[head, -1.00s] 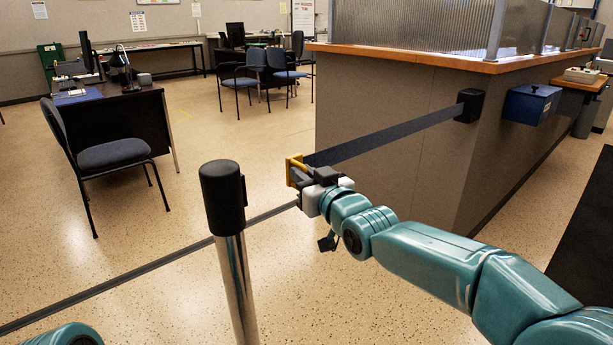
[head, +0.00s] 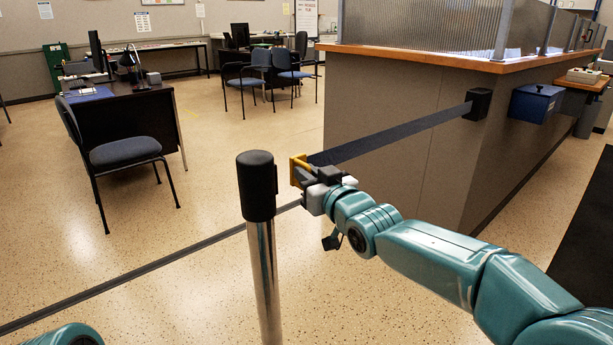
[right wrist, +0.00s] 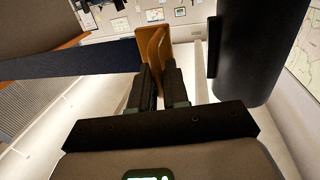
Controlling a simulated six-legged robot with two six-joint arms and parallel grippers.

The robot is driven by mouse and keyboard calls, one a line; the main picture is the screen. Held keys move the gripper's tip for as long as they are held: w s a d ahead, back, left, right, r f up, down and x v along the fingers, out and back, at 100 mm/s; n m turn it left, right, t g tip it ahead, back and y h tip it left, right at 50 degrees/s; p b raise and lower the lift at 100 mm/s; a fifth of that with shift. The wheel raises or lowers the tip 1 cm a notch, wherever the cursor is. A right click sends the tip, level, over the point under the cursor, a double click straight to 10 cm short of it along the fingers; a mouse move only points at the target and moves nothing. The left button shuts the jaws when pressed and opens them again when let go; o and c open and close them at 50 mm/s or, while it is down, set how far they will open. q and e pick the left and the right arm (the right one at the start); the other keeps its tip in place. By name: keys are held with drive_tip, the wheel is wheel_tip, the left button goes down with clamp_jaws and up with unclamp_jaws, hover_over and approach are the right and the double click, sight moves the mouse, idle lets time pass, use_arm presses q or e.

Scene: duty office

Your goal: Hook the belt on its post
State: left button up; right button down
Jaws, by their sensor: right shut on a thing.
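The dark belt (head: 400,130) runs taut from a black wall box (head: 478,104) on the counter's side to its yellow end piece (head: 299,170). My right gripper (head: 310,177) is shut on the yellow end piece, which also shows between the fingers in the right wrist view (right wrist: 154,62). The post (head: 263,260) stands upright, with a black head (head: 257,186) that has a slot piece on its right side. The end piece is just right of the head, with a small gap. In the right wrist view the black head (right wrist: 262,50) is right of the fingers. My left gripper is out of view.
The grey counter (head: 400,170) with a wooden top stands at the right, with a blue box (head: 535,103) on its side. A chair (head: 125,152) and desk (head: 130,115) are at the left. A dark line (head: 150,266) crosses the open speckled floor.

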drive_tip(key=shift+d+r, duration=0.1)
drive_tip(key=shift+r, duration=0.35)
drive_tip(key=c, duration=1.3)
unclamp_jaws()
drive_tip(key=shift+f, duration=0.1)
drive_tip(key=shift+s+f, duration=0.1)
drive_tip(key=shift+f, duration=0.05)
